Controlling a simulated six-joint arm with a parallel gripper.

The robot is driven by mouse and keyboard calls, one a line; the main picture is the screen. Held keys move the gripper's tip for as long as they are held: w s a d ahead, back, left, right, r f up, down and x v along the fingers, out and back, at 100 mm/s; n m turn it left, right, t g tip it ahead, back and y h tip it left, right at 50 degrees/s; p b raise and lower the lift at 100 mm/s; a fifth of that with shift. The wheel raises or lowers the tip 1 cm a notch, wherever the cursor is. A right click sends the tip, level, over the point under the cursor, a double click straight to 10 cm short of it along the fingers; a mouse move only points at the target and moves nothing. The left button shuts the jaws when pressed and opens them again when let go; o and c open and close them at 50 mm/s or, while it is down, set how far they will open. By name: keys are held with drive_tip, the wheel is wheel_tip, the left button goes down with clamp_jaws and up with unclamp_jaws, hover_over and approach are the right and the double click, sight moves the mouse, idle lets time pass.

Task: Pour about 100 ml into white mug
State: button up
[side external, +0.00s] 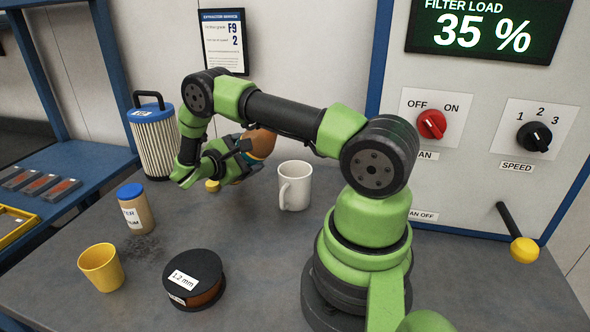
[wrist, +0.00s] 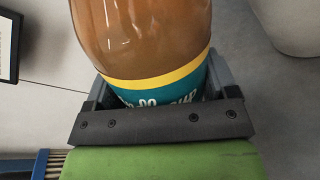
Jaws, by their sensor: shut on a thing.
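My gripper (side external: 240,158) is shut on a bottle (side external: 262,143) of brown liquid with a teal label and a yellow band. The bottle also fills the upper middle of the wrist view (wrist: 145,35), with the jaws on either side of its label. In the side external view the bottle is partly hidden behind my gripper; its mouth and exact tilt cannot be told. The white mug (side external: 294,187) stands upright on the table, right of my gripper and apart from it. Its inside bottom is hidden. A pale rounded shape at the wrist view's upper right may be the mug.
A small yellow thing (side external: 212,185) shows below my gripper. A blue-lidded jar (side external: 135,210), a yellow cup (side external: 101,267) and a black wire spool (side external: 194,279) stand at the left and front. A filter cartridge (side external: 154,140) stands behind. The table's middle is clear.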

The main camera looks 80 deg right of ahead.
drive_tip(key=shift+s+r+n, duration=0.25)
drive_tip(key=shift+r+n, duration=0.05)
drive_tip(key=shift+n, duration=0.2)
drive_tip(key=n+g, duration=0.1)
drive_tip(key=n, duration=0.1)
drive_tip(key=shift+s+n+h, duration=0.15)
drive_tip(key=shift+n+h, duration=0.15)
drive_tip(key=shift+n, duration=0.1)
drive_tip(key=shift+s+a+f+n+g+h, duration=0.1)
drive_tip(key=shift+s+n+g+h, duration=0.15)
drive_tip(key=shift+n, duration=0.65)
drive_tip(key=shift+s+a+n+g+h, duration=0.15)
drive_tip(key=shift+s+n, duration=0.15)
drive_tip(key=shift+n, duration=0.6)
drive_tip(key=shift+d, duration=0.1)
